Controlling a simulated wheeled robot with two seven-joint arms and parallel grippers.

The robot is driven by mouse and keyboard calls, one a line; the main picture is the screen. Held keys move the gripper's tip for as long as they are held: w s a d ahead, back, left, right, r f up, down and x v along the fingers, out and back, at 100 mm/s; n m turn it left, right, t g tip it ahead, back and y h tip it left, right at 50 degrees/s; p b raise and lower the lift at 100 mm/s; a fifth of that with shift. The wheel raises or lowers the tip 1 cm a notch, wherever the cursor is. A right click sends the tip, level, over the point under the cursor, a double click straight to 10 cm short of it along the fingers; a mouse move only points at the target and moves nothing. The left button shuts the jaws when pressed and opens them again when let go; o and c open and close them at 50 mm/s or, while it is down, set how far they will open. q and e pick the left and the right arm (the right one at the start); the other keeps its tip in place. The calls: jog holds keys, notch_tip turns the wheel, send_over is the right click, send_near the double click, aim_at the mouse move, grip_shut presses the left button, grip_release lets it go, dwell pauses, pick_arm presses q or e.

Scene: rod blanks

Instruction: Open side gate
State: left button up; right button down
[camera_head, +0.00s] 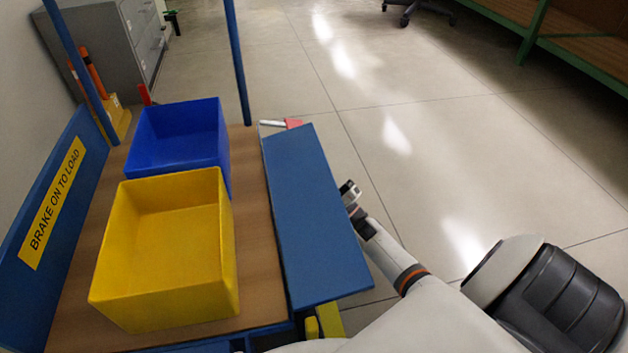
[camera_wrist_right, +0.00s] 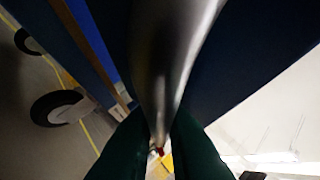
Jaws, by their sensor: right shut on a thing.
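The side gate (camera_head: 315,220) is a long blue panel along the right side of the cart's wooden deck. I cannot tell from above how far it leans. A silver piece with a red end (camera_head: 285,124) sits at its far end. My right gripper (camera_head: 350,192) is at the gate's outer right edge, partly hidden by it. In the right wrist view, its dark green fingers (camera_wrist_right: 160,150) are shut on a silver metal bar (camera_wrist_right: 168,60), with a small red spot beyond. My left gripper is not in view.
A blue bin (camera_head: 178,140) and a yellow bin (camera_head: 165,250) stand on the deck (camera_head: 258,235). A blue board (camera_head: 50,215) reading "BRAKE ON TO LOAD" borders the left side. Blue posts rise at the far corners. The floor to the right (camera_head: 450,150) is clear.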

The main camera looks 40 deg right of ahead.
jog(key=shift+r, duration=0.15)
jog(key=c, duration=1.5)
grip_release()
jog(key=s+d+f+p, duration=0.1)
jog(key=s+p, duration=0.1)
jog(key=s, duration=0.3)
jog(key=s+d+p, duration=0.1)
jog(key=s+p, duration=0.2)
jog(key=s, duration=0.2)
jog(key=s+d+f+p, duration=0.1)
jog(key=s+p, duration=0.1)
jog(key=s, duration=0.4)
jog(key=shift+f, duration=0.3)
